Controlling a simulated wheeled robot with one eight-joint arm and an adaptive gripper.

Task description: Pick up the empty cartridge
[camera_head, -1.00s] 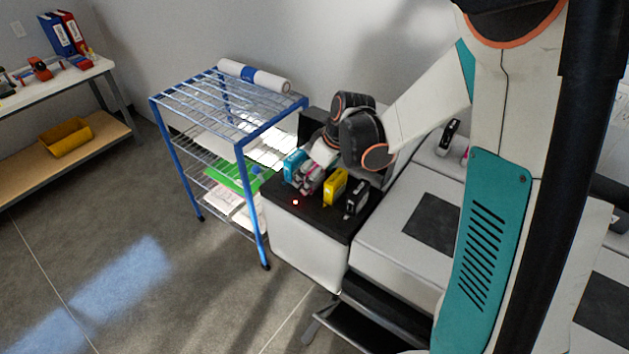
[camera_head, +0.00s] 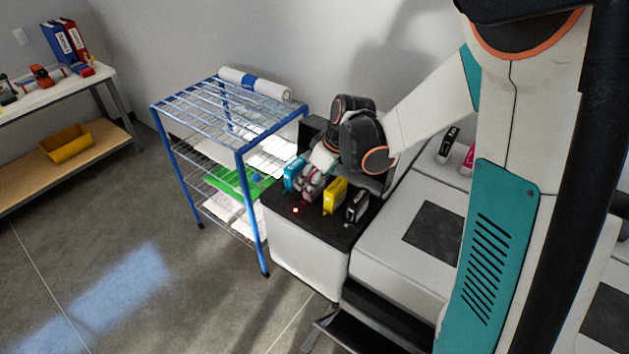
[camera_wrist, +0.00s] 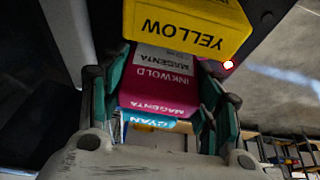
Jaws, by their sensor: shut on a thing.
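The magenta cartridge (camera_wrist: 158,92) is between the two green-padded fingers of my gripper (camera_wrist: 160,80) in the wrist view, and they are shut on it. In the head view the magenta cartridge (camera_head: 308,194) stands on the black top of a printer, partly hidden by my gripper (camera_head: 313,182). A small red light (camera_head: 295,210) glows in front of it and also shows in the wrist view (camera_wrist: 228,65). I cannot tell whether the cartridge is still seated.
The cyan cartridge (camera_head: 292,174) is close on the left, and the yellow (camera_head: 334,196) and black (camera_head: 358,205) ones are on the right. Another black cartridge (camera_head: 449,144) and magenta cartridge (camera_head: 469,160) stand on the printer behind. A blue wire rack (camera_head: 240,150) borders the left side.

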